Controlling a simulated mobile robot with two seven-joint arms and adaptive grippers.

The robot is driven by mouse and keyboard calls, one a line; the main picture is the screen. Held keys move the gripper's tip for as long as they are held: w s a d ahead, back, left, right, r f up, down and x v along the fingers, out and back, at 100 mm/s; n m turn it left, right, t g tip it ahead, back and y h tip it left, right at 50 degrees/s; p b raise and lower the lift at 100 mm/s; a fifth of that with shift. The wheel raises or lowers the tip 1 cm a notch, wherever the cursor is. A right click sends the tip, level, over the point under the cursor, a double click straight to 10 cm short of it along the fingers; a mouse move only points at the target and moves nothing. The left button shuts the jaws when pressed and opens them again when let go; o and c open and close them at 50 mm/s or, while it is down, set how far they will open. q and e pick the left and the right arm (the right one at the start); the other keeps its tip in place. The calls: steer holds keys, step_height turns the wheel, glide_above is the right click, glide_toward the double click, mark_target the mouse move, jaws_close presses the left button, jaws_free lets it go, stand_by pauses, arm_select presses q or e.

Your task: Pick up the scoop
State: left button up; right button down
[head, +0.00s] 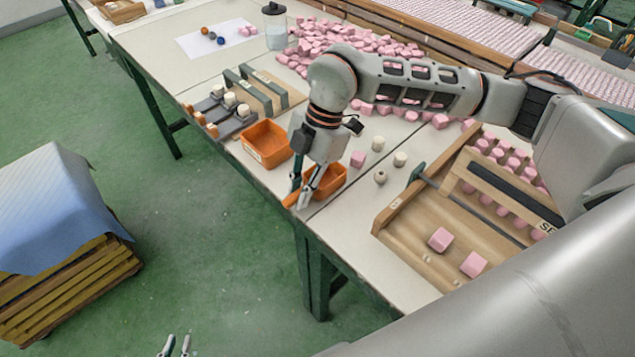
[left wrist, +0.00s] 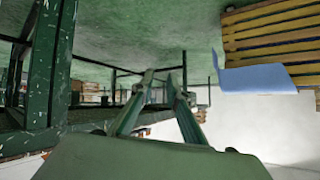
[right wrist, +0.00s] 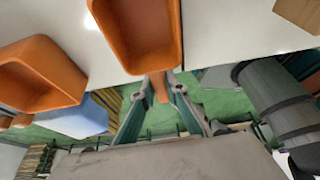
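The scoop (head: 330,183) is orange and lies at the table's near edge in the head view, its handle pointing toward the edge. In the right wrist view its hollow body (right wrist: 140,35) is at the top and its short handle (right wrist: 159,86) reaches down between my fingers. My right gripper (head: 303,197) points down over the handle. Its fingers (right wrist: 161,80) stand apart on either side of the handle; firm contact does not show. My left gripper (head: 175,346) is low at the bottom of the head view, off the table, open and empty; the left wrist view shows its fingers (left wrist: 160,78).
An orange bin (head: 265,145) stands left of the scoop. Small white pieces (head: 400,159) and a pink block (head: 358,159) lie to its right. A wooden tray (head: 395,217) is further right. Pink blocks (head: 345,38) are heaped behind. A cloth-covered pallet stack (head: 60,215) stands on the floor.

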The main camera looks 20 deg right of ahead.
stand_by(0.3)
steer(key=shift+r, duration=0.15)
step_height(320, 180, up, 8)
steer(key=shift+r+p, duration=0.1)
steer(key=shift+p, duration=0.6)
step_height(320, 180, up, 12)
steer(key=p, duration=0.1)
steer(key=shift+f, duration=0.2)
steer(key=c, duration=2.7)
jaws_free()
steer(key=shift+c, duration=0.2)
jaws_close()
